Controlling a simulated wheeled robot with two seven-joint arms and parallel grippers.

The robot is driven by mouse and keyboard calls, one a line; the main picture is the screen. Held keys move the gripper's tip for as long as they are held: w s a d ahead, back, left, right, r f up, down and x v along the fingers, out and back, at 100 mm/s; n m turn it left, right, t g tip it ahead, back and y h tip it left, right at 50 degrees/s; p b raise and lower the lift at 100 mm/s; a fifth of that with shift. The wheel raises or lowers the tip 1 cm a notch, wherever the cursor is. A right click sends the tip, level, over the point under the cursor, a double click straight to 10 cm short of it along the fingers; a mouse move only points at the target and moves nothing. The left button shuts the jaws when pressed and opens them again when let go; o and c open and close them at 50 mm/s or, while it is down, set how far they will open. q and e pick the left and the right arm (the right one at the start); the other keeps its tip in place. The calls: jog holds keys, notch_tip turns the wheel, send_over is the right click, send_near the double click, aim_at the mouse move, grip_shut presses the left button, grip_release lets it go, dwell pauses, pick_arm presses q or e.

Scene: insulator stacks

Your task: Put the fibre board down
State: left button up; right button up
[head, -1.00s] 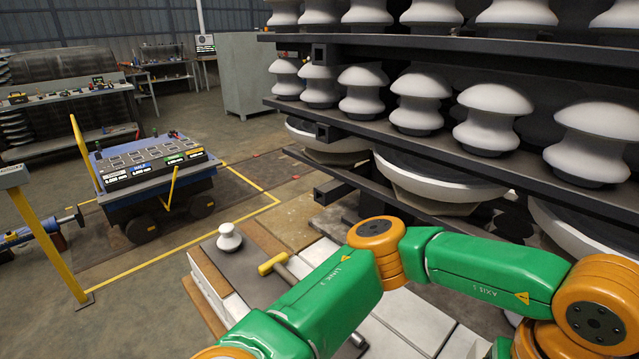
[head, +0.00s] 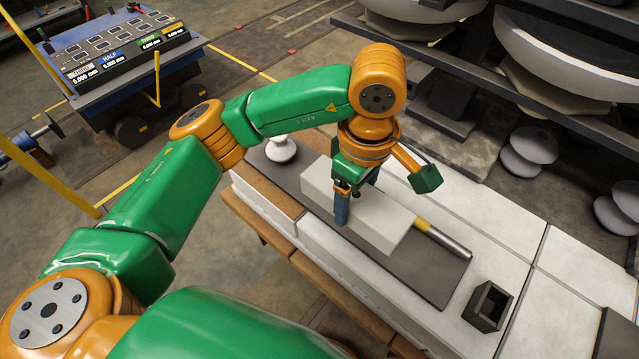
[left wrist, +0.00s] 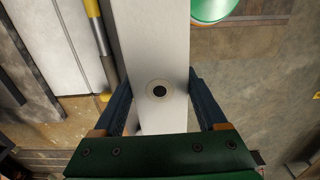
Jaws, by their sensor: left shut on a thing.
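The fibre board, a long pale grey block (head: 385,224), is over the dark mat (head: 433,272) on the bench. My left gripper (head: 354,200) points down and is shut across the board, one finger on each long side. In the left wrist view the board (left wrist: 152,50) runs between the two blue fingers and has a dark round spot with a ring on its top face. I cannot tell whether its underside touches the mat. My right gripper is not in view.
A tool with a yellow and metal handle (head: 445,240) lies beside the board. A white insulator (head: 281,149) stands at the mat's far left end. A small open black box (head: 487,306) sits at the right. A rack (head: 450,75) stands behind.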

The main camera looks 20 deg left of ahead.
aim_at(328, 159)
pick_arm(q)
jog(key=w+a+f, duration=0.1)
jog(key=a+f, duration=0.1)
jog(key=w+a+f, duration=0.2)
jog(key=f, duration=0.1)
jog(key=w+a+f, duration=0.2)
jog(key=shift+a+f+p, duration=0.2)
jog(key=shift+a+p, duration=0.05)
jog(key=shift+p, duration=0.05)
notch_tip(328, 159, down, 3)
jog(key=shift+d+r+p, duration=0.15)
jog(key=shift+r+p, duration=0.05)
jog(key=shift+p, duration=0.35)
jog(key=shift+f+b, duration=0.3)
jog(key=shift+b, duration=0.05)
jog(key=o, duration=1.4)
jog(key=shift+o, duration=0.2)
jog(key=shift+r, duration=0.2)
notch_tip(328, 159, up, 11)
jog(key=shift+f+b, duration=0.1)
jog(key=shift+b, duration=0.2)
jog(key=shift+r, duration=0.65)
